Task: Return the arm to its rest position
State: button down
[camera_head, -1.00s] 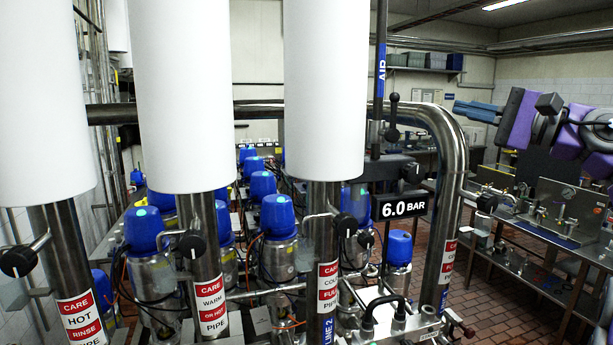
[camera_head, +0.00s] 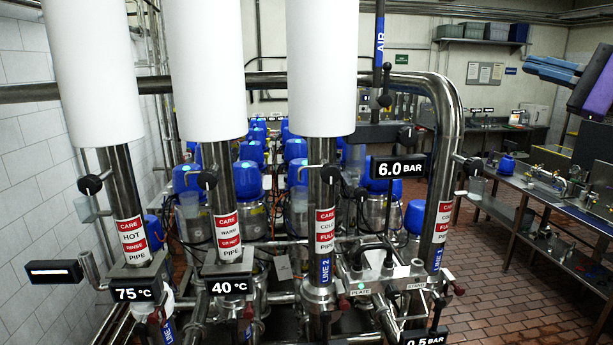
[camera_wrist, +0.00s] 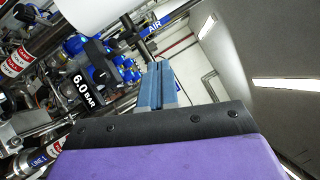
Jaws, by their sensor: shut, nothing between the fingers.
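My gripper (camera_head: 552,70) shows at the right edge of the head view, with blue fingers pointing left and a purple arm link behind it. In the wrist view the blue fingers (camera_wrist: 158,86) lie side by side, shut, with nothing between them. Most of my arm is outside the head view.
A 6.0 BAR display (camera_head: 397,167) hangs by a bent steel pipe (camera_head: 447,110). A metal bench (camera_head: 560,205) stands right; brick floor (camera_head: 480,290) is clear between.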

jog(key=w+d+r+m+t+h+b, duration=0.1)
jog(key=w+r+m+t+h, duration=0.3)
jog(key=m, duration=0.6)
jog(key=w+d+r+m+t+h+b, duration=0.25)
jog(key=r+m+t, duration=0.4)
jog(key=m, duration=0.45)
jog(key=w+f+m+g+h+b, duration=0.1)
jog(key=w+f+m+g+h, duration=0.2)
jog(key=f+m+g+h, duration=1.2)
jog(key=s+a+f+m+g+y+b, duration=0.1)
jog(key=s+a+f+m, duration=0.4)
jog(key=f, duration=0.6)
jog(key=s+a+f+m+g+y, duration=0.1)
jog(key=a+f+m, duration=0.1)
jog(key=f+m, duration=0.7)
jog(key=s+a+f+m+g+y+b, duration=0.1)
jog(key=s+a+f+m, duration=0.25)
jog(key=f, duration=0.95)
jog(key=s+a+f+m+g+y, duration=0.1)
jog(key=s+a+f+g+y, duration=0.1)
jog(key=s+a+f, duration=0.4)
jog(key=s+a+f+m+g+y+b, duration=0.1)
jog(key=s+a+f+g, duration=0.4)
jog(key=s+f, duration=0.5)
jog(key=s+a+f+m+g+y+b, duration=0.1)
jog(key=s+a+f, duration=0.7)
jog(key=s, duration=0.9)
jog(key=shift+a+f+m+g+y, duration=0.25)
jog(key=shift+f+m+g+y, duration=0.15)
jog(key=shift+m+g+y, duration=0.65)
